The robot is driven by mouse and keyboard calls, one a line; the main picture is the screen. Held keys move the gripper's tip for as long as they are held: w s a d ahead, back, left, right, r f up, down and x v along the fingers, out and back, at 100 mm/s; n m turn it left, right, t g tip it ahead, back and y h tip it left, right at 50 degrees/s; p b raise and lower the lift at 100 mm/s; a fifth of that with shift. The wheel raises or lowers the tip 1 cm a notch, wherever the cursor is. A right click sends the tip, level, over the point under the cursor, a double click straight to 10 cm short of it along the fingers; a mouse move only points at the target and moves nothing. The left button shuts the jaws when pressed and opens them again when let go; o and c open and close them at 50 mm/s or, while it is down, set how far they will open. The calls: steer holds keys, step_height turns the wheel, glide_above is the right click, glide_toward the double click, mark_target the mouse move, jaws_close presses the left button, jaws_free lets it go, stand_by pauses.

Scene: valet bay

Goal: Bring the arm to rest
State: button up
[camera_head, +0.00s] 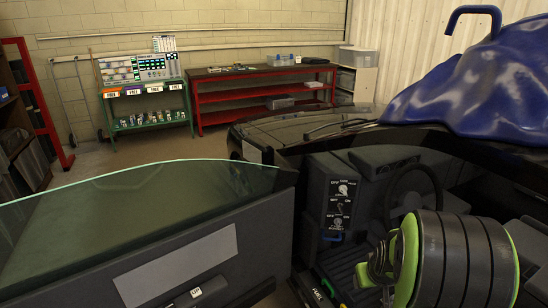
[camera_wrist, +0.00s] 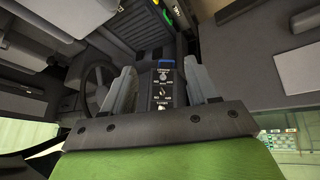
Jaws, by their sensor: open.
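My gripper (camera_wrist: 160,66) shows in the wrist view with its two grey fingers spread apart and nothing between them. Beyond the fingers is a black control panel (camera_wrist: 164,88) with knobs, inside the car. In the head view my black and green arm (camera_head: 447,262) reaches into the driver's side of the dark car, at the lower right. The fingers cannot be made out clearly there. The same control panel (camera_head: 341,203) stands left of the steering wheel (camera_head: 415,190). I cannot tell how far the fingers are from it.
The car door (camera_head: 200,255) stands open at the left, its glass (camera_head: 120,205) raised. A blue cover (camera_head: 470,95) is heaped over the car at the right. A red bench (camera_head: 262,97) and a green stand (camera_head: 150,107) are along the back wall. Bare floor shows before them.

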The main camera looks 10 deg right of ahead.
steer(key=s+a+r+n+y+p, duration=0.1)
steer(key=s+a+r, duration=0.3)
steer(key=a+r, duration=0.25)
steer(key=s+a+r+y, duration=0.1)
steer(key=s+a+r, duration=0.3)
steer(key=a+r, duration=0.25)
steer(key=s+a+r, duration=0.2)
steer(key=s, duration=0.4)
steer(key=s+a+r+p, duration=0.1)
steer(key=s+a, duration=0.2)
steer(key=s, duration=0.2)
steer(key=shift+s+a+r+n, duration=0.3)
steer(key=shift+s+a+r, duration=0.05)
steer(key=shift+s, duration=0.05)
